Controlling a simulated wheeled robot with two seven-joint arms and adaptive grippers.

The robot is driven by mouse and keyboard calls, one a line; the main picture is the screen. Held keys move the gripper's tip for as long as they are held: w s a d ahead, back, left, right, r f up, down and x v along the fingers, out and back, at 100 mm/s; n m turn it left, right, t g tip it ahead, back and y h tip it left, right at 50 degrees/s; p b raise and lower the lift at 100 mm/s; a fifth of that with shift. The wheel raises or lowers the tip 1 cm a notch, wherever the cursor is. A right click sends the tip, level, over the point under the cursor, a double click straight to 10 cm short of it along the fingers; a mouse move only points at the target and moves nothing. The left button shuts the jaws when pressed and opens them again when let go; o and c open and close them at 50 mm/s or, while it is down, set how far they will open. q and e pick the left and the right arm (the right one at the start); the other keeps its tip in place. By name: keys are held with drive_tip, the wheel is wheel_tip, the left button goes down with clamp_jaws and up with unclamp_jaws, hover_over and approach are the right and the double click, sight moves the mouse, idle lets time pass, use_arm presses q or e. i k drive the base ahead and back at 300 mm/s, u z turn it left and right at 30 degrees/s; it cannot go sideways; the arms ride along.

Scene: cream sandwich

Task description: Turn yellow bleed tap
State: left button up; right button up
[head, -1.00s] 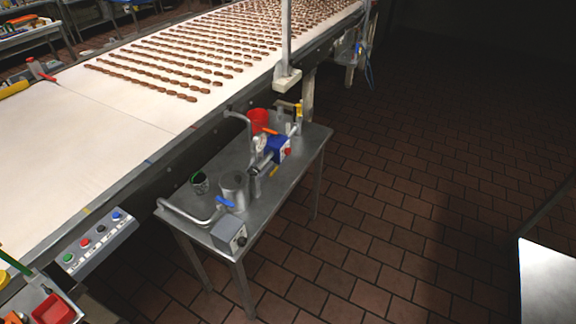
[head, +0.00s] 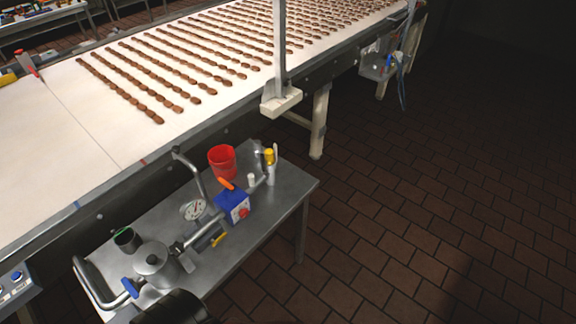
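A small yellow lever (head: 219,239) sits low on the metal pipe assembly on the steel side table, in front of the blue pump box (head: 232,206). A second yellow piece, a cap (head: 269,156), tops a pale upright fitting at the table's far end. I cannot tell for certain which is the bleed tap. A dark rounded part, probably of my own arm, shows at the bottom edge over the table's near end. No gripper fingers are visible in the head view.
The steel table (head: 285,205) also holds a red cup (head: 222,161), a gauge (head: 193,210), a metal pot (head: 155,262), a dark cup (head: 127,240) and a blue-handled pipe (head: 131,287). The conveyor (head: 60,150) runs behind. Tiled floor (head: 400,240) is open at right.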

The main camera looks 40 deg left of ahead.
sight(214, 242)
drive_tip(key=i, duration=3.4)
drive_tip(key=u, duration=5.35)
